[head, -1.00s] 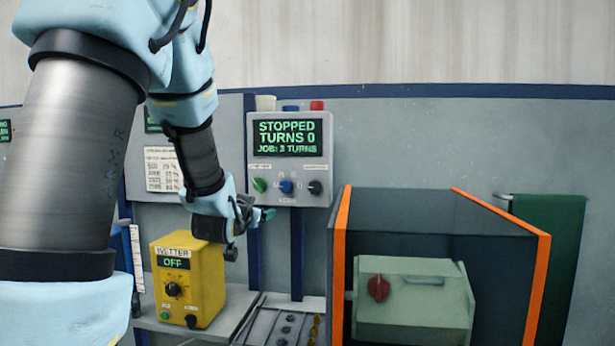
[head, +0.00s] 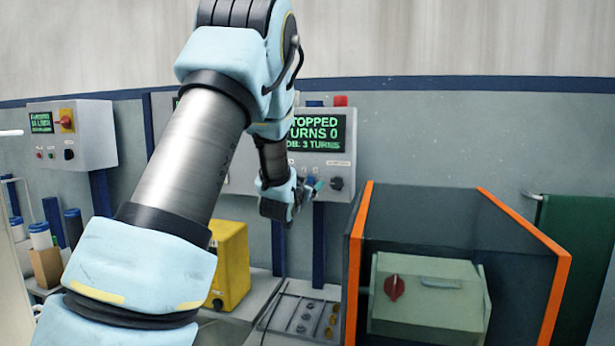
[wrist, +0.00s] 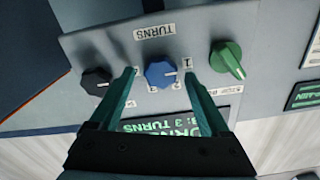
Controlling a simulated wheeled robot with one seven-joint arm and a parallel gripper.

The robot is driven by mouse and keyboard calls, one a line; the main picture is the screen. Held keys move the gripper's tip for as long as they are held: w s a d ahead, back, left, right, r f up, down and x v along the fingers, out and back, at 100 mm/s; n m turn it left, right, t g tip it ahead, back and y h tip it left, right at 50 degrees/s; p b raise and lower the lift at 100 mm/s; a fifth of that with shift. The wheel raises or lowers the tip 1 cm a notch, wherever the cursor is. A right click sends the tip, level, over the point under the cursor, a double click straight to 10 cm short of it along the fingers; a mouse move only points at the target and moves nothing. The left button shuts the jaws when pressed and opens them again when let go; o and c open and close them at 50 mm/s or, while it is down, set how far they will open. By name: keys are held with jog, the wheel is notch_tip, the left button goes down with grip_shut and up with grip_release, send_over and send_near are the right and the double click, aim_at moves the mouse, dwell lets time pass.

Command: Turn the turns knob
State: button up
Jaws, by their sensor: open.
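The turns knob (wrist: 160,74) is blue and sits under the label TURNS in the wrist view, which shows the panel upside down. Its pointer seems to be near the 1 mark. My gripper (wrist: 160,78) is open, with one green finger on each side of the blue knob; I cannot tell whether they touch it. In the head view my gripper (head: 311,184) is in front of the grey control box (head: 345,168) and hides the blue knob. The box's screen (head: 318,132) shows STOPPED, TURNS 0 and a job of 3 turns.
A green knob (wrist: 227,60) and a black knob (wrist: 96,82) flank the blue one closely. Below are a yellow box (head: 230,265) and a tray (head: 300,312). An orange-edged enclosure (head: 360,265) stands at the right, holding a pale green barrel with a red knob (head: 394,287).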

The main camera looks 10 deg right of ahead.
jog(key=shift+w+d, duration=0.1)
jog(key=shift+w, duration=0.1)
grip_shut()
dwell(0.6)
